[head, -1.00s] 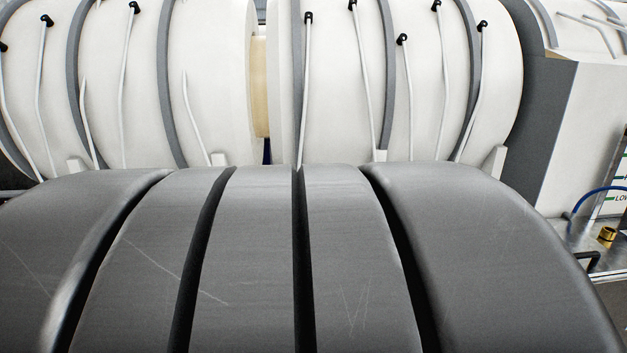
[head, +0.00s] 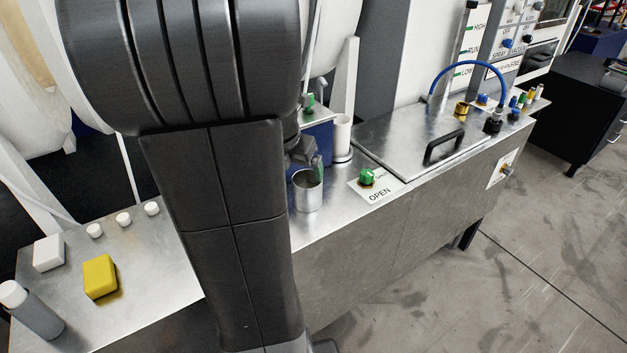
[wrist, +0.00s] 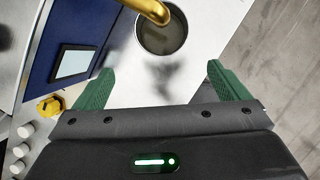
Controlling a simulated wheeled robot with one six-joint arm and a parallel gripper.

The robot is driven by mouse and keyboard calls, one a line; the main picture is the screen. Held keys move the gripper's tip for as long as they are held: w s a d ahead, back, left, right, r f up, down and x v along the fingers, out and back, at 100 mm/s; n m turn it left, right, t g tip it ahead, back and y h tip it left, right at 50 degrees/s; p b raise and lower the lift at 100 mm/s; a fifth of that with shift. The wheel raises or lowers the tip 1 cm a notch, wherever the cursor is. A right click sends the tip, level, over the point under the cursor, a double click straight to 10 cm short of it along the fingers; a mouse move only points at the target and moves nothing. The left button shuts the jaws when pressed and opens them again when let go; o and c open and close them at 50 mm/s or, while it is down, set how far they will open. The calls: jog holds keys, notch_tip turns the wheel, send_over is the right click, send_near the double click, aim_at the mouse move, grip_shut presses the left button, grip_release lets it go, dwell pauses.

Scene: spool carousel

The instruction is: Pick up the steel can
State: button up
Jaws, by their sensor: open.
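The steel can (head: 308,196) stands upright on the metal bench, just right of my arm in the head view. In the wrist view the can (wrist: 165,42) shows from above with its open mouth, straight ahead of my fingers. My gripper (wrist: 160,80) is open, with its two green fingers spread and nothing between them. The can lies beyond the fingertips, apart from them. In the head view my gripper (head: 305,156) is just behind and above the can, partly hidden by my arm.
A brass curved pipe (wrist: 148,9) reaches over the can's far rim in the wrist view. A blue box (head: 314,143) and white cylinder (head: 342,136) stand behind the can. A green knob (head: 367,177) is to its right. A yellow block (head: 100,276) lies left.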

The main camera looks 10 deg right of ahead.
aim_at(306, 191)
jog(key=b+x, duration=0.1)
jog(key=x, duration=0.7)
jog(key=shift+w+d, duration=0.15)
jog(key=shift+d, duration=0.05)
jog(key=shift+d+b+x, duration=0.2)
jog(key=shift+b+x, duration=0.15)
jog(key=shift+x, duration=2.5)
jog(key=shift+r, duration=0.1)
jog(key=c, duration=1.2)
jog(key=shift+r, duration=0.15)
